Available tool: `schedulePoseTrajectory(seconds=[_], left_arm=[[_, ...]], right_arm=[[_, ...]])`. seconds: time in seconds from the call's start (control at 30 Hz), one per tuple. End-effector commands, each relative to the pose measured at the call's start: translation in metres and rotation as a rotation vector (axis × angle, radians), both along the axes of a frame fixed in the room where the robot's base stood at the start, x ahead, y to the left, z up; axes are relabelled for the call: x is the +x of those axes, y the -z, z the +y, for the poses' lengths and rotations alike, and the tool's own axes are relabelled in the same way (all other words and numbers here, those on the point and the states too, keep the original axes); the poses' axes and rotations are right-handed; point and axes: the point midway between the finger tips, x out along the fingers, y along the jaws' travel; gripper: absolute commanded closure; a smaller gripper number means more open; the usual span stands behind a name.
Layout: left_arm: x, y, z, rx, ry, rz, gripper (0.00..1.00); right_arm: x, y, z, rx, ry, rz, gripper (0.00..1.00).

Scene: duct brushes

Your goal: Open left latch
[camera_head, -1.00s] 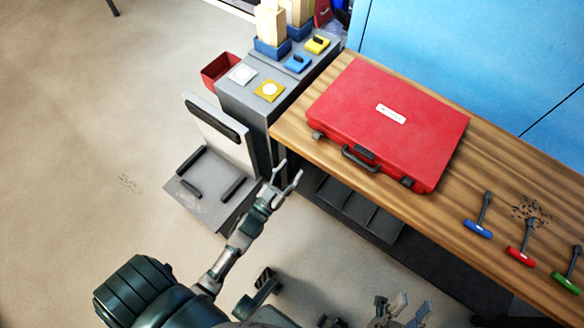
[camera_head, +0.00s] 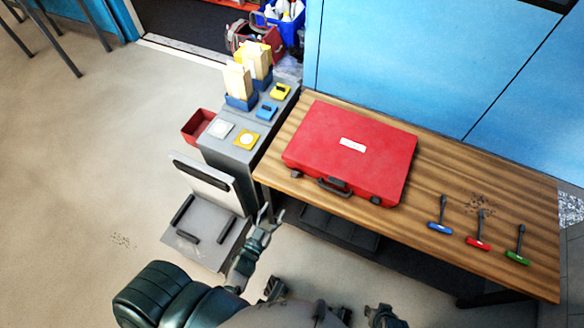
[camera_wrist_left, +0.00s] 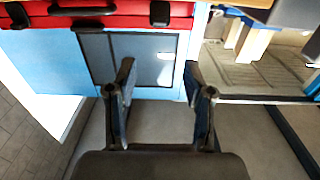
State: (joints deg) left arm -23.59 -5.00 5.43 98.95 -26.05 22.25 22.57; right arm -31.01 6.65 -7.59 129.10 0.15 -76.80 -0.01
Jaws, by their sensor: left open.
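The red case (camera_head: 350,150) lies shut on the wooden table, its front side towards me. Its left latch (camera_head: 296,173) is a small dark block on the front edge, left of the black handle (camera_head: 333,187). The right latch (camera_head: 376,200) is at the other end. My left gripper (camera_head: 271,214) is open and empty, in front of the table edge, lower and left of the left latch, apart from it. In the wrist view the open fingers (camera_wrist_left: 158,75) point towards the case. The case's front (camera_wrist_left: 120,20) with a latch (camera_wrist_left: 160,13) shows at the top, above the fingers.
The wooden table (camera_head: 470,185) carries blue, red and green-handled tools (camera_head: 478,243) at right. A grey cabinet (camera_head: 235,165) with blocks and bins stands at left, a grey seat-like unit (camera_head: 208,240) before it.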

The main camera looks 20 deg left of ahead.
Motion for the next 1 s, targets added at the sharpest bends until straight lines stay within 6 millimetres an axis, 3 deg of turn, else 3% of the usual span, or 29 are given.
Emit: schedulePoseTrajectory(seconds=[0.13, 0.27, 0.7, 0.83, 1.0], left_arm=[[-0.001, 0.001, -0.001, 0.000, 0.001, 0.010, 0.48], [0.015, 0.003, -0.001, -0.001, 0.001, 0.010, 0.48], [0.117, 0.002, -0.006, 0.000, 0.001, 0.008, 0.48], [0.142, 0.003, -0.007, -0.002, 0.001, 0.009, 0.48], [0.162, 0.003, -0.007, 0.000, 0.001, 0.010, 0.48]], right_arm=[[-0.016, 0.001, -0.005, -0.016, 0.005, 0.075, 0.60], [-0.017, -0.001, -0.005, -0.017, 0.005, 0.077, 0.60], [-0.024, -0.035, -0.006, -0.015, 0.007, 0.066, 0.60], [-0.027, -0.047, -0.007, -0.016, 0.007, 0.063, 0.60], [-0.013, -0.046, -0.002, -0.001, 0.003, -0.003, 0.60]])
